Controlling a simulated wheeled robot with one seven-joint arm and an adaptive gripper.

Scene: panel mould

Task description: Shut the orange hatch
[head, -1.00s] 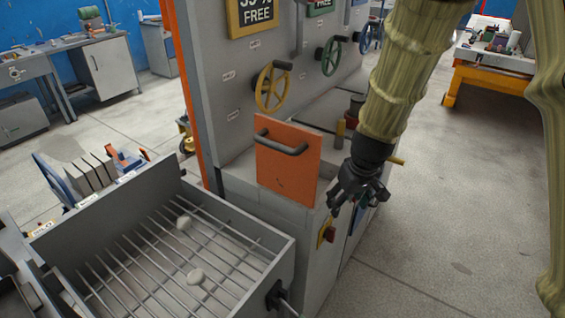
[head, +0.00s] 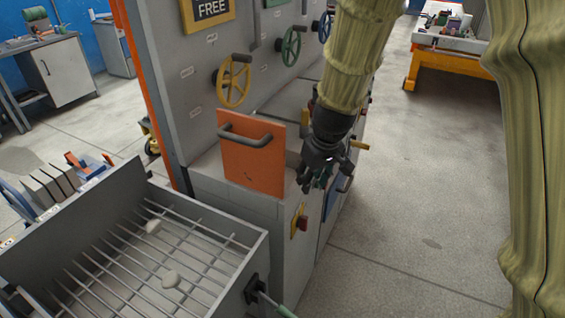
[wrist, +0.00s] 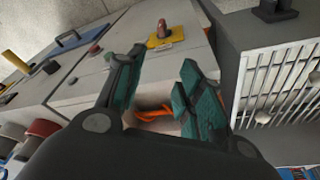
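The orange hatch (head: 251,152) stands open and upright on top of the grey cabinet in the head view, its dark bar handle (head: 246,135) near the upper edge. My gripper (head: 308,184) is just right of the hatch, pointing down, with no visible contact. In the wrist view my gripper (wrist: 160,80) is open, its teal fingers apart with nothing between them. Orange strands (wrist: 155,114) show in a recess behind the fingers. I cannot make out the hatch panel or its handle in the wrist view.
A grey open box with metal bars (head: 150,255) stands left of the cabinet; its barred side (wrist: 280,80) shows in the wrist view. A red knob on a yellow plate (head: 299,222) is on the cabinet front. A yellow handwheel (head: 234,82) is behind the hatch.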

